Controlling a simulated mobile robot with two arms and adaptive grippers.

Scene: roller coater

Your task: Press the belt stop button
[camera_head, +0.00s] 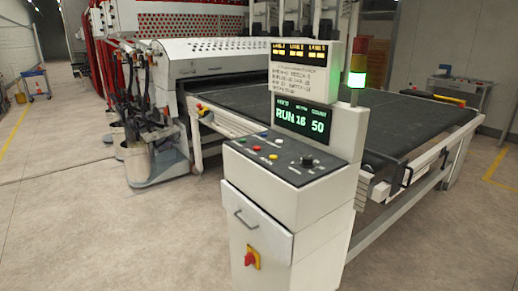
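A white control console (262,212) stands in the centre foreground. The button labels are too small to read, so I cannot tell which one is the belt stop. The console display (305,118) reads RUN 16 50 in green. Neither of my grippers is in view.
A red and yellow rotary switch (251,258) sits on the console's front, below a handle. The wide dark conveyor belt (400,118) and its frame lie behind the console. The coater machine (215,58) and hoses are at left. Floor (75,210) is clear at left front.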

